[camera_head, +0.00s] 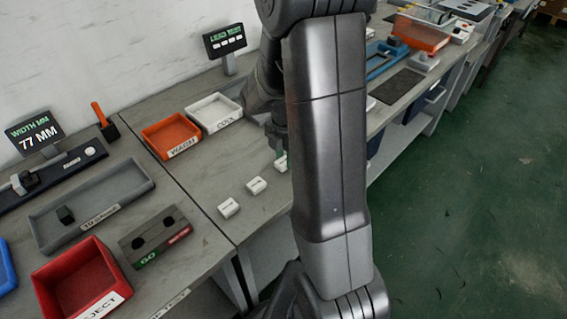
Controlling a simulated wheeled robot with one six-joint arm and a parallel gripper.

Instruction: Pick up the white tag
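Several small white pieces lie in a row on the grey bench: one at the front (229,207), one in the middle (256,185) and one farther back (281,163). The first two have a dark mark on top. I cannot tell which of them, if any, is the white tag. My gripper (279,152) points down at the farthest piece, close above or around it. My arm hides part of the gripper and the bench behind it, so contact and finger opening are unclear.
A grey tray (130,175), a red reject bin (45,287) and a GO gauge block (160,236) are at left. The bench around the front pieces is clear.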

